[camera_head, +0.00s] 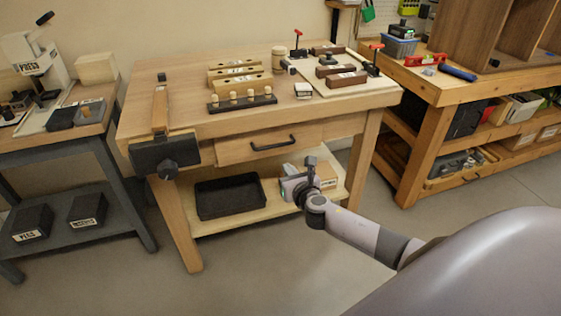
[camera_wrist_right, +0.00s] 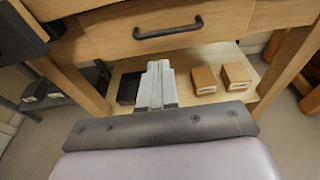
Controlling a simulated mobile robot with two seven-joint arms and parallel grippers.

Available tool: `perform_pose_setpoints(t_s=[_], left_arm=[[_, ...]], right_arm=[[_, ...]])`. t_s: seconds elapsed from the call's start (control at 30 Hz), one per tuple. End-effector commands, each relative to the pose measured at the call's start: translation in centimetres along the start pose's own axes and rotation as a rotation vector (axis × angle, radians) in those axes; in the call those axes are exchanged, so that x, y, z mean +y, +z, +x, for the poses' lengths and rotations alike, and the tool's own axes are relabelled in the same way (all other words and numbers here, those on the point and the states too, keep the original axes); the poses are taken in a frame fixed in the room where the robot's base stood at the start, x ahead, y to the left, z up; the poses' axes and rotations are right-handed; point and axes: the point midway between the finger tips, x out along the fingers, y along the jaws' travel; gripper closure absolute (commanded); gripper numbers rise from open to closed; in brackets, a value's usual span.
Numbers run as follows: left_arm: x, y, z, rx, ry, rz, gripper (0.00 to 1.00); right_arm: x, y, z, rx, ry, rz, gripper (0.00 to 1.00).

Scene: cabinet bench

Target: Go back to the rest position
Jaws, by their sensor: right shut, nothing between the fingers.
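My right gripper (camera_head: 309,163) is in front of the workbench (camera_head: 185,125), just below and right of the drawer handle (camera_head: 273,143). It is shut and empty, apart from the handle. In the right wrist view, my shut right fingers (camera_wrist_right: 157,84) point toward the lower shelf, below the drawer handle (camera_wrist_right: 168,31). The drawer (camera_head: 240,148) looks closed or nearly so. My left gripper is not in view.
A black tray (camera_head: 228,196) sits on the lower shelf; two small wooden boxes (camera_wrist_right: 204,80) (camera_wrist_right: 236,76) lie to its right. A vise (camera_head: 165,153) juts out at the bench's left. Another bench (camera_head: 440,90) stands at right. The floor in front is clear.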

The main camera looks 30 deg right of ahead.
Motion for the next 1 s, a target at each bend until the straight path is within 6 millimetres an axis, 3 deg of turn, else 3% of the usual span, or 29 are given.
perform_pose_setpoints(t_s=[0.23,0.37,0.47,0.6,0.7,0.9,1.0], left_arm=[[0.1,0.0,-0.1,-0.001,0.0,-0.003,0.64],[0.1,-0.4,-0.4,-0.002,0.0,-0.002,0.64],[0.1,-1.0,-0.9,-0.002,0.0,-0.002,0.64],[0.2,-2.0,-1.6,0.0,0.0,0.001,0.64],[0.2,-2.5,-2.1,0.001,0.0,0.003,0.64],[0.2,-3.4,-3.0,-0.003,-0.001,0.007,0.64],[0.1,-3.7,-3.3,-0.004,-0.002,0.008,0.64]], right_arm=[[0.1,-0.2,-0.4,0.004,0.001,0.012,1.0],[1.3,-1.9,-2.1,0.055,0.021,0.174,1.0],[3.1,-4.6,-5.2,0.146,0.037,0.465,1.0],[6.0,-8.2,-11.3,0.309,0.007,1.01,1.0],[7.5,-9.9,-15.8,0.415,-0.063,1.406,1.0],[9.3,-10.9,-24.3,0.561,-0.299,2.16,1.0],[9.5,-10.6,-27.5,0.586,-0.428,2.461,1.0]])
